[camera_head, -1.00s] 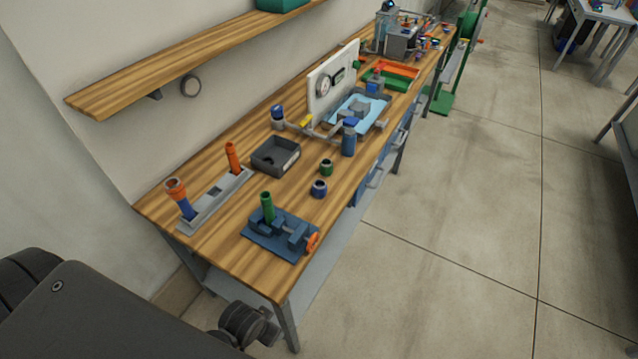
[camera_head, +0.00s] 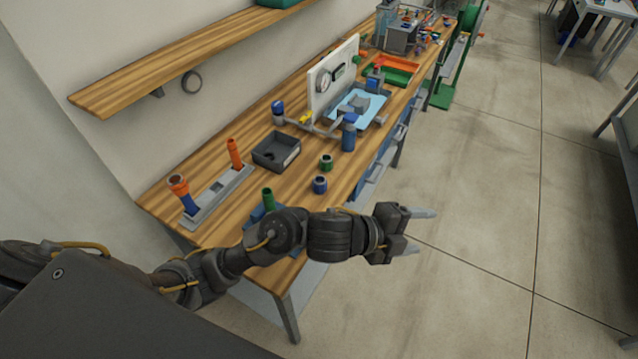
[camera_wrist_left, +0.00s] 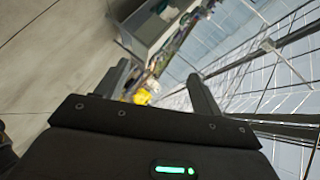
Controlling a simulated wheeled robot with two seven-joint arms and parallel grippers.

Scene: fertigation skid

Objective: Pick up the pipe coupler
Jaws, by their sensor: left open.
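Two short ring-shaped pieces stand on the wooden bench in the head view: a green one (camera_head: 326,162) and a blue one (camera_head: 319,185) just in front of it. Either could be the pipe coupler; I cannot tell which. My left gripper (camera_head: 418,231) is open and empty, to the right of the bench's front edge, over the floor and apart from both pieces. Its spread fingers also show in the left wrist view (camera_wrist_left: 160,78), with no piece between them. My left arm hides most of the blue vise with the green tube (camera_head: 268,199). My right gripper is not in view.
A dark grey tray (camera_head: 276,151) sits behind the rings. A grey rack with orange-topped tubes (camera_head: 215,199) is at the left. A white gauge panel (camera_head: 332,82), blue fittings and an orange-green tray (camera_head: 399,70) stand farther along.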

